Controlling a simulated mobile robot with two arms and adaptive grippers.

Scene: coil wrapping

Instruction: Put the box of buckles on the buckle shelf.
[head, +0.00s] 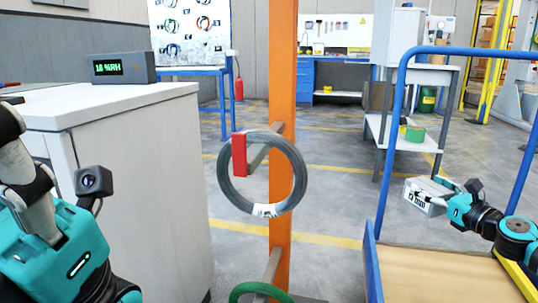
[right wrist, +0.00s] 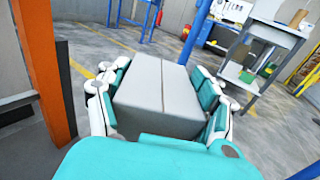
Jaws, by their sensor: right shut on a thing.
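The box of buckles (head: 425,197) is a small grey-white carton with dark markings on its side. My right gripper (head: 443,190) is shut on it and holds it in the air above the blue-framed cart. In the right wrist view the box (right wrist: 160,92) sits between the teal finger pads, its plain grey top with a centre seam facing the camera. No shelf is clearly marked as the buckle shelf.
An orange post (head: 283,60) carries a wire coil (head: 293,195) on a red-tipped arm. A blue-railed cart (head: 430,275) is at right. Behind it stands a grey two-level table (head: 452,100). A white cabinet (head: 140,170) with a humidity display (head: 122,67) is at left.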

